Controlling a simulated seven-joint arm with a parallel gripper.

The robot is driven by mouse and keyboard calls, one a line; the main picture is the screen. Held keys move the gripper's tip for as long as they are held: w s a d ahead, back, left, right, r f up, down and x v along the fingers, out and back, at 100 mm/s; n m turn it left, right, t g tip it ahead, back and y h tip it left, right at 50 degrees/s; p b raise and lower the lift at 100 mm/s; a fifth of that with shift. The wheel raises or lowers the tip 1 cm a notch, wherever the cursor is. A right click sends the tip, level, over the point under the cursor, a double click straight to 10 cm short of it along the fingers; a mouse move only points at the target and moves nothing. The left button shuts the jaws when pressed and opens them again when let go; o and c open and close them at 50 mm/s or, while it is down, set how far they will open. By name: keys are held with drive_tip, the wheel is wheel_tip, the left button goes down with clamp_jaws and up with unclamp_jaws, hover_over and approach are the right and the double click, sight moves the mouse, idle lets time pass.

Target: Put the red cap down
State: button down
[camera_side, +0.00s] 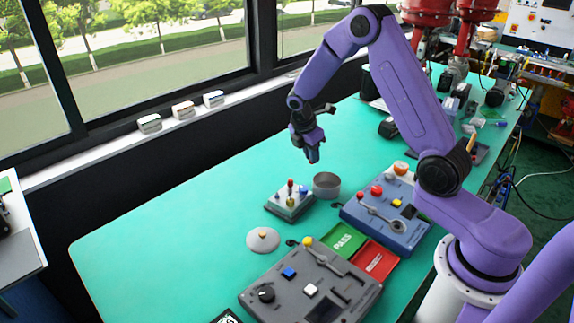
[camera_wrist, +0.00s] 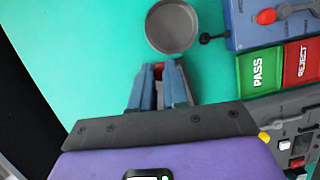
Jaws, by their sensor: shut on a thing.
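My gripper (camera_side: 313,158) hangs above the green table, behind and slightly left of the grey round dish, clear of the table top. In the wrist view its two fingers (camera_wrist: 159,72) are nearly together with a small red piece, the red cap (camera_wrist: 159,66), between the tips. Most of the cap is hidden by the fingers, and I cannot make it out in the side view. The grey round dish (camera_side: 326,184) stands on the table. It also shows in the wrist view (camera_wrist: 172,28), just beyond the fingertips, and looks empty there.
A small block with coloured knobs (camera_side: 289,202) stands beside the dish. A blue control box (camera_side: 385,225), green PASS tray (camera_side: 343,241), red REJECT tray (camera_side: 376,257) and grey control box (camera_side: 311,288) lie rightward and nearer. A grey disc (camera_side: 263,240) lies left. The table's left is clear.

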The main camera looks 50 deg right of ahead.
drive_tip(key=s+d+m+g, duration=0.1)
drive_tip(key=s+d+m, duration=0.2)
drive_tip(key=d, duration=0.2)
approach(326, 177)
drive_tip(key=shift+s+a+f, duration=0.1)
drive_tip(key=shift+s+f, duration=0.5)
drive_tip(key=shift+f, duration=0.4)
drive_tip(key=shift+s+a+f, duration=0.15)
drive_tip(key=shift+s+f, duration=0.5)
drive_tip(key=shift+f, duration=0.35)
drive_tip(key=shift+s+a+f, duration=0.1)
drive_tip(key=shift+s+f, duration=0.5)
drive_tip(key=shift+f, duration=0.4)
drive_tip(key=c, duration=1.1)
unclamp_jaws()
drive_tip(key=shift+o, duration=0.2)
wheel_tip(326, 177, up, 7)
